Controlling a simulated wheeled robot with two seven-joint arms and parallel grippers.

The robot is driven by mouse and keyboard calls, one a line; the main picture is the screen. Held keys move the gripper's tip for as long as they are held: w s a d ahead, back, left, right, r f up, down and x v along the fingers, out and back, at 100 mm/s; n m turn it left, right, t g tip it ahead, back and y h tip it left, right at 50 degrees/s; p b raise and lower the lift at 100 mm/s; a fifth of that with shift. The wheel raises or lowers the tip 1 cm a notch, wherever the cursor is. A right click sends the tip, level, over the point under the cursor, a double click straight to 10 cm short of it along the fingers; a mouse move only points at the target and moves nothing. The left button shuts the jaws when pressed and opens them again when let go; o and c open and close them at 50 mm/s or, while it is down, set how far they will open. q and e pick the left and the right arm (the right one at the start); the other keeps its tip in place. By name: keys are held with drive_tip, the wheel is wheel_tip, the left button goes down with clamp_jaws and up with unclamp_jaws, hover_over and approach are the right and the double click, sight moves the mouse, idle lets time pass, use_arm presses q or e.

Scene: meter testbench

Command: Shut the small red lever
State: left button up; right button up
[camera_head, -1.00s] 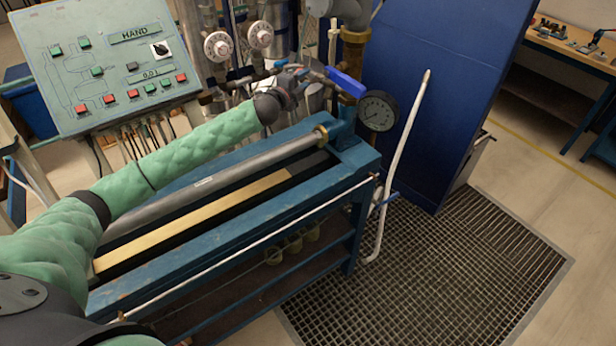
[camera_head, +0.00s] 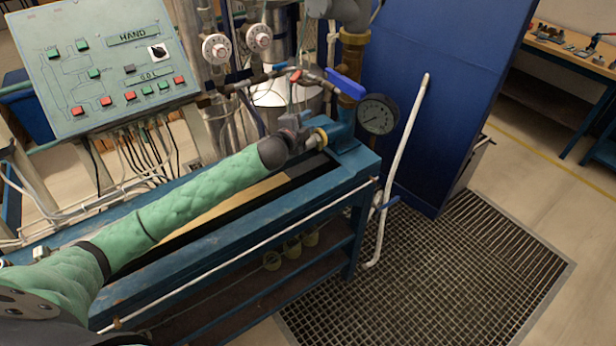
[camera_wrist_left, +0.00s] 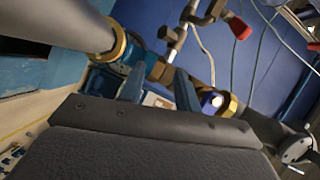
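The small red lever (camera_head: 295,75) sits on the thin pipework above the bench in the head view, left of a larger blue lever (camera_head: 345,84). A red handle (camera_wrist_left: 240,28) shows at the upper right of the left wrist view; I cannot tell whether it is the same lever. My left gripper (camera_head: 308,137) is below the red lever and apart from it, close to the brass-coloured pipe end (camera_head: 320,137). In the left wrist view its two fingers (camera_wrist_left: 158,88) stand apart with nothing held between them. My right gripper is not in view.
A pressure gauge (camera_head: 377,115) stands right of the pipework. Two white dials (camera_head: 216,47) and a control panel (camera_head: 105,68) are at the left. The blue bench frame (camera_head: 245,235) lies under my arm. A blue cabinet (camera_head: 450,90) stands behind.

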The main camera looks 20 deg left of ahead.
use_arm(q)
drive_tip(key=s+d+f+n+g, duration=0.1)
drive_tip(key=s+f, duration=0.2)
drive_tip(key=s+d+f+n+y, duration=0.1)
drive_tip(key=s+f+n, duration=0.1)
drive_tip(key=s+f, duration=0.1)
drive_tip(key=s+d+f+n+g, duration=0.1)
drive_tip(key=s+d+f+n, duration=0.1)
drive_tip(key=s, duration=0.3)
drive_tip(key=shift+s+d+f+g+y, duration=0.1)
drive_tip(key=shift+f+g+y, duration=0.1)
drive_tip(key=shift+f, duration=0.15)
drive_tip(key=shift+s+f+g+y, duration=0.1)
drive_tip(key=shift+f+y, duration=0.1)
drive_tip(key=shift+f, duration=0.1)
drive_tip(key=shift+s+f, duration=0.25)
drive_tip(key=shift+s, duration=0.15)
drive_tip(key=shift+c, duration=0.4)
